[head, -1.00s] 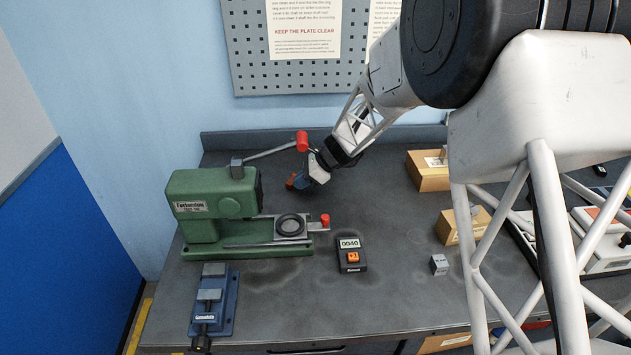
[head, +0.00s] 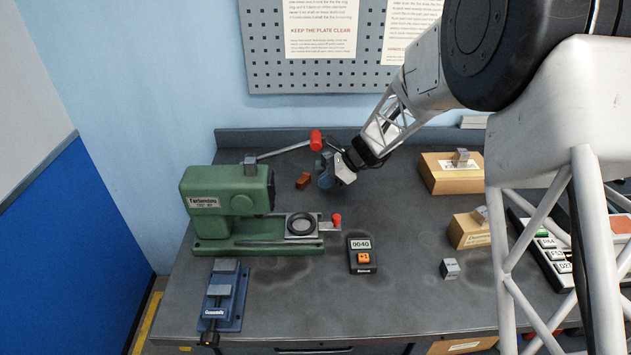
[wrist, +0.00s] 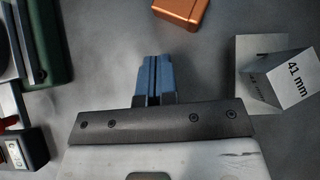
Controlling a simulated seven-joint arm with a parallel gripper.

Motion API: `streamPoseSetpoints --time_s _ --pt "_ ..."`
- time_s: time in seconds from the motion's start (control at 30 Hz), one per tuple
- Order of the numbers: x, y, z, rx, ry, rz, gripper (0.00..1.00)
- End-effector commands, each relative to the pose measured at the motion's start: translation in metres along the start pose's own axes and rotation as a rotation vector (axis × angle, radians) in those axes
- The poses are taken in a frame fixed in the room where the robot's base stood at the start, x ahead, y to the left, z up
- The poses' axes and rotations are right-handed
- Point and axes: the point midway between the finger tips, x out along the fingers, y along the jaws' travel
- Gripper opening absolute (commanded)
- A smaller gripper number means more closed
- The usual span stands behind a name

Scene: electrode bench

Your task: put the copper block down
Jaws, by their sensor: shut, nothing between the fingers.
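The wrist view shows the block (wrist: 182,9) at the top edge, partly cut off, beyond my fingertips. My gripper (wrist: 153,62) has its blue fingers shut together, with nothing between them. A gap of bare bench shows between the fingertips and the block.
The green press (head: 228,205) with its red-knobbed lever (head: 285,150) stands left. A meter (head: 362,257), blue vise (head: 225,295) and grey cube (head: 449,268) stand in front. A grey block marked 41 mm (wrist: 298,78) shows right in the wrist view.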

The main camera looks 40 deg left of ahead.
Motion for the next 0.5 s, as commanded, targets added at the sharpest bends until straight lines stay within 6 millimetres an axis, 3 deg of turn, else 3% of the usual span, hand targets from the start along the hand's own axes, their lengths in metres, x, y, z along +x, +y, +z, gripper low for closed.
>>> streamPoseSetpoints --time_s 0.3,0.5 --pt "-0.057 -0.001 0.002 -0.001 0.001 -0.003 0.0" --pt "-0.083 -0.001 0.002 -0.001 0.0 -0.001 0.0"
